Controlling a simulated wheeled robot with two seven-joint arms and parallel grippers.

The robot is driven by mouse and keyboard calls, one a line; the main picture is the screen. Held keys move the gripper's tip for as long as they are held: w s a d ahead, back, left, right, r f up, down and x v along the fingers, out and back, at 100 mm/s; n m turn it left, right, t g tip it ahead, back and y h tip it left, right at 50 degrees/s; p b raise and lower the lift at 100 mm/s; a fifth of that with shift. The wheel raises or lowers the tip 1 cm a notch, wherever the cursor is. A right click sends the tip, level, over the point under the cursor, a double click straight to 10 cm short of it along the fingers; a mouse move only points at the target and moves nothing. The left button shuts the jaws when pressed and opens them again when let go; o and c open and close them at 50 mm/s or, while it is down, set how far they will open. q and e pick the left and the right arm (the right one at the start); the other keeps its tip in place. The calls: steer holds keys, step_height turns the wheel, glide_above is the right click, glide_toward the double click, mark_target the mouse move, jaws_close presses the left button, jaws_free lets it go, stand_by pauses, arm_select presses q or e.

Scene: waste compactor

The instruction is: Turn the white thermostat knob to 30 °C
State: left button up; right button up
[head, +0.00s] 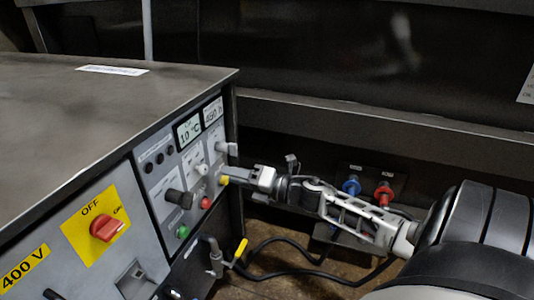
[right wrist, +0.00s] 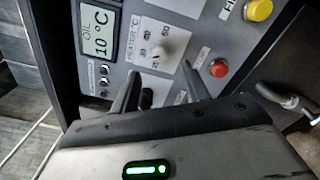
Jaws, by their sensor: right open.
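The white thermostat knob (head: 201,169) sits on the grey control panel (head: 152,178), below a display (head: 189,130) reading 10 °C. In the right wrist view, the knob (right wrist: 158,55) shows just beyond my fingertips, with a printed scale around it. The same display (right wrist: 98,32) shows at its upper left. My right gripper (head: 236,174) comes in from the right, close to the panel face. Its two fingers (right wrist: 160,80) are open and apart, with nothing held; contact with the knob cannot be told. My left gripper is not in view.
A black knob (head: 178,198), red button (head: 206,203), green button (head: 183,231) and yellow button (head: 224,180) crowd the panel near the white knob. A red main switch (head: 106,228) is at left. Blue (head: 351,187) and red (head: 384,195) fittings stand behind my right arm.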

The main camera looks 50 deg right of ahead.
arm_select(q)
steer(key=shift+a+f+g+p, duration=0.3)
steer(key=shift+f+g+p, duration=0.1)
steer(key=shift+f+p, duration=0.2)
arm_select(e)
steer(key=v, duration=0.9)
steer(key=shift+s, duration=0.15)
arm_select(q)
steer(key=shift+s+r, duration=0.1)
